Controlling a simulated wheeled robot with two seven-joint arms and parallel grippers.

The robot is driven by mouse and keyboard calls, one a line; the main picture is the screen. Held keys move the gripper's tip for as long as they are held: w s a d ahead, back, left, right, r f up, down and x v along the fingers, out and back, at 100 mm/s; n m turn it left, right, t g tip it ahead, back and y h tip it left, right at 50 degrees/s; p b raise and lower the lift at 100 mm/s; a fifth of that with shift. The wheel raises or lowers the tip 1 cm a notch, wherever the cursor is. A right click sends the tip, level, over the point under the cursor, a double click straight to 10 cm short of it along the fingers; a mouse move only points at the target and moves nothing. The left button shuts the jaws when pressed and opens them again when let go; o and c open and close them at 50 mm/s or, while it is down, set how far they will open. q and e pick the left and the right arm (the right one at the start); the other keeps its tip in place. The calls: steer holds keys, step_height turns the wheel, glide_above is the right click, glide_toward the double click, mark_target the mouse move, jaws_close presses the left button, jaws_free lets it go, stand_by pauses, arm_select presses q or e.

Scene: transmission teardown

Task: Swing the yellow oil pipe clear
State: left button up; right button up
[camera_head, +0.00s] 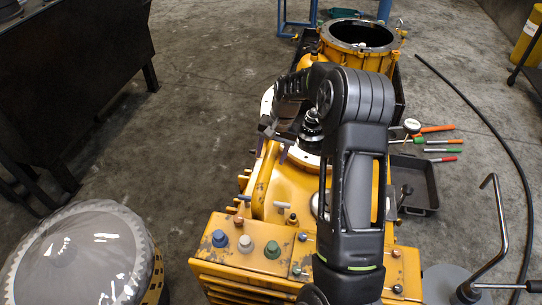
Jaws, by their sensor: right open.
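The yellow oil pipe (264,182) runs along the left side of the yellow transmission housing (291,183), curving up from the block with coloured caps toward the round flange. My right arm reaches in from the bottom and bends left over the housing. My right gripper (271,150) is open, pointing down just above the pipe's upper end. I cannot tell whether its fingers touch the pipe. The arm hides much of the housing's right side. My left gripper is not in view.
A black tray (420,184) and several coloured-handled tools (442,141) lie right of the housing. A yellow ring-shaped casing (360,37) stands behind. A wrapped round part (75,262) is at lower left, a dark bench (75,75) at upper left. Floor between them is clear.

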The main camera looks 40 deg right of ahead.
steer(key=shift+f, duration=0.25)
steer(key=shift+c, duration=0.2)
jaws_close()
stand_by(0.3)
stand_by(0.8)
